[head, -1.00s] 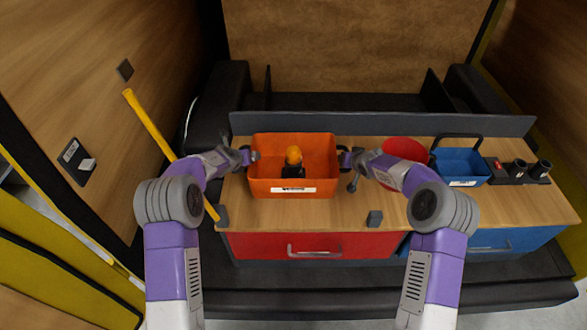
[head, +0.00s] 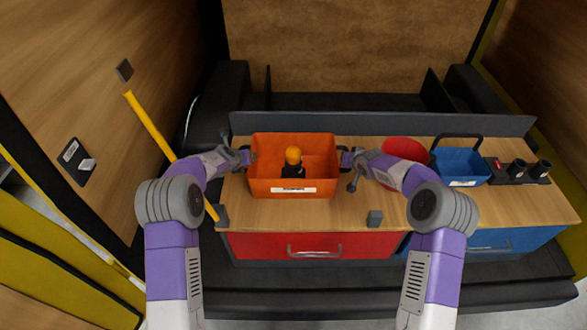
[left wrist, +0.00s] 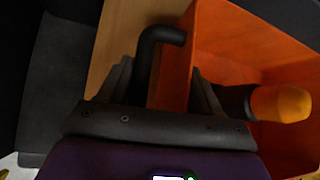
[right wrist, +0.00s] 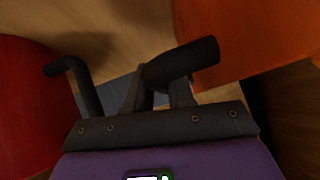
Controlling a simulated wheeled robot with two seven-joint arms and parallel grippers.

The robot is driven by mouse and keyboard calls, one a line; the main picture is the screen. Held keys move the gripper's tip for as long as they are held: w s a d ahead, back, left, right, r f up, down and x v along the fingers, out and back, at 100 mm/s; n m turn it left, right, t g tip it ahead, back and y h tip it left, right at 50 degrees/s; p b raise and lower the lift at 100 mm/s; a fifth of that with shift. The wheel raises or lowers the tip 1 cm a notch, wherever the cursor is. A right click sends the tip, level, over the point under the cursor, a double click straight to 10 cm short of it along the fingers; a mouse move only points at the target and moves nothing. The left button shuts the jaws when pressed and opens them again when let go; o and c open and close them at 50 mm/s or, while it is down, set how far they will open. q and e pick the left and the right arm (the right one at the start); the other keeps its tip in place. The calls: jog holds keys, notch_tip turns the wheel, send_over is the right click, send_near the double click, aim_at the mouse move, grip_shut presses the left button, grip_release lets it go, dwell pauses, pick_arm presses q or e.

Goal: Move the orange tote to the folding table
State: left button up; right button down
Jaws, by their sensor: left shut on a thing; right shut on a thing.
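The orange tote (head: 262,187) stands on the wooden top of the cabinet in the head view, with a white label on its front. An item with an orange top and black body (head: 293,157) is inside it. My left gripper (head: 246,157) is shut on the tote's left black handle, which shows between the fingers in the left wrist view (left wrist: 150,62). My right gripper (head: 344,158) is shut on the right black handle, seen in the right wrist view (right wrist: 185,62). The tote looks level; whether it touches the top is hard to tell. I cannot identify a folding table.
A red round container (head: 405,149) stands close right of my right gripper. Beyond it are a blue tote (head: 459,166) and a black holder with cups (head: 515,170). A small grey block (head: 374,218) sits near the front edge. A yellow pole (head: 150,126) leans at the left.

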jog(key=shift+w+r+p, duration=0.1)
jog(key=shift+r+p, duration=0.2)
jog(key=shift+r, duration=0.1)
notch_tip(320, 180, up, 4)
jog(key=p, duration=0.4)
jog(key=shift+r, duration=0.25)
jog(key=shift+f, duration=0.15)
dwell(0.3)
